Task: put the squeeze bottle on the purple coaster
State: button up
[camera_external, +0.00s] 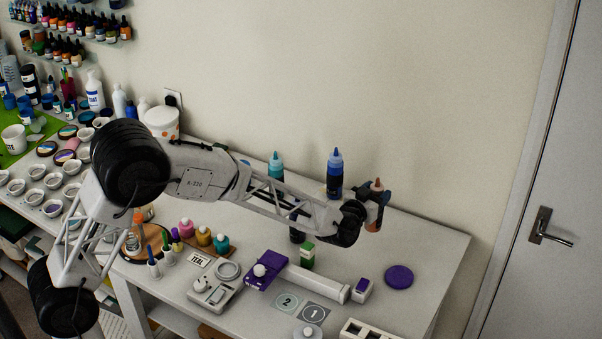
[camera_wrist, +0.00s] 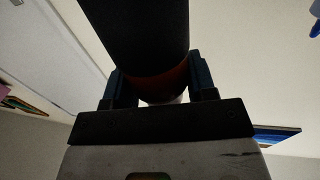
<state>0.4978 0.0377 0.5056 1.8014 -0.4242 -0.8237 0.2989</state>
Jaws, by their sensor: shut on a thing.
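My gripper (camera_external: 375,202) is at the end of the outstretched arm, above the back right of the table. It is shut on a squeeze bottle (camera_external: 377,185) with an orange-brown nozzle, held roughly upright. In the wrist view the bottle (camera_wrist: 135,30) is a dark cylinder with a reddish band between the two fingers (camera_wrist: 161,85). Parts of the bottle are hidden by the fingers. The purple coaster (camera_external: 399,277) is a flat round disc, lying bare on the right of the table, in front of and slightly right of the gripper.
A blue bottle (camera_external: 335,172) and a teal bottle (camera_external: 276,166) stand behind my arm. A small purple-and-white block (camera_external: 361,290) and a long white bar (camera_external: 318,283) lie left of the coaster. The table right of the coaster is clear.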

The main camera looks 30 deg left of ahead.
jog(key=s+d, duration=0.3)
jog(key=d, duration=0.4)
jog(key=s+d+r, duration=0.1)
jog(key=s+d, duration=0.1)
jog(key=d, duration=0.6)
jog(key=shift+s+r, duration=0.25)
jog(key=shift+s, duration=0.15)
jog(key=shift+d, duration=0.1)
jog(key=shift+f, duration=0.1)
jog(key=shift+f, duration=3)
jog(key=shift+f, duration=2.05)
jog(key=o, duration=1.3)
jog(key=shift+r, duration=0.15)
